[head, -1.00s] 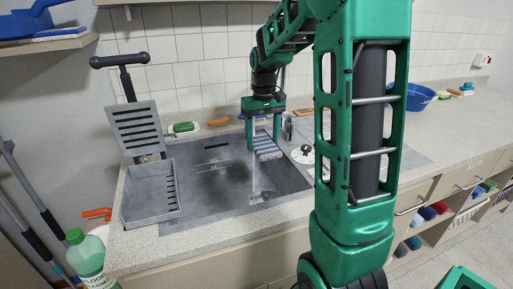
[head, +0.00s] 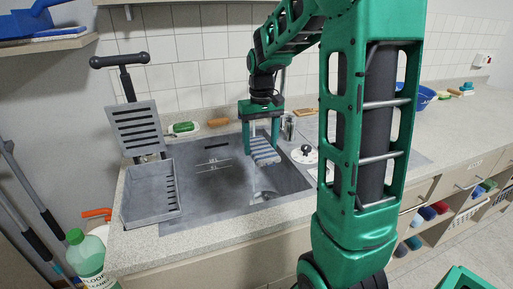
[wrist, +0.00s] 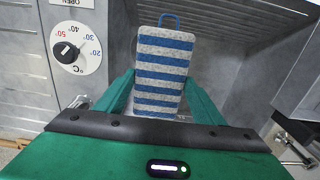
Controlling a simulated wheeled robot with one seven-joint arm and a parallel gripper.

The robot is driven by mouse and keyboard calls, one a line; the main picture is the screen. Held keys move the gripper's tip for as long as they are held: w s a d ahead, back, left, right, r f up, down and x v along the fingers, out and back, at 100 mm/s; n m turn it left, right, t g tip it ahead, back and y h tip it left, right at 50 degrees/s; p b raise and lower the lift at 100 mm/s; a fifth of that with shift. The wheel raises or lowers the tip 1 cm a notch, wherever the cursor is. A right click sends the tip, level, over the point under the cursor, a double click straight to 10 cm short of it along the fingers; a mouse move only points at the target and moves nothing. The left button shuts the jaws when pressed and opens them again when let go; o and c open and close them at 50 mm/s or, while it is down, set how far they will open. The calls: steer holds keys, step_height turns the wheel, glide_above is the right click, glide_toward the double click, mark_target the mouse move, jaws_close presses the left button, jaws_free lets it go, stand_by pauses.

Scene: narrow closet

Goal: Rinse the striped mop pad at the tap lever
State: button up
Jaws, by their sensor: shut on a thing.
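The striped mop pad (head: 264,151), blue and grey-white with a blue loop at one end, hangs between the fingers of my gripper (head: 261,137) over the right part of the grey sink (head: 205,183). In the wrist view the pad (wrist: 160,70) stretches away from my gripper (wrist: 160,100), which is shut on its near end. A metal cylinder-shaped fitting (head: 289,127) stands just right of the gripper. I cannot tell for sure which part is the tap lever. A white dial with a black knob (wrist: 76,48) and temperature numbers lies left of the pad in the wrist view.
A slotted grey wringer basket (head: 150,193) stands at the sink's left side. A green-topped bottle (head: 85,255) is at the front left. Brushes (head: 218,122) lie along the back ledge. The counter (head: 465,135) at right is mostly clear.

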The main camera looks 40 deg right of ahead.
mark_target(264, 157)
steer(key=shift+s+a, duration=0.45)
steer(key=shift+s, duration=0.35)
steer(key=shift+s+a, duration=0.4)
steer(key=shift+s, duration=0.45)
steer(key=shift+s+a, duration=0.45)
steer(key=shift+s, duration=0.35)
steer(key=s+a+r, duration=0.2)
steer(key=s+r, duration=0.2)
steer(key=shift+s+a, duration=0.15)
steer(key=shift+s, duration=0.1)
stand_by(0.7)
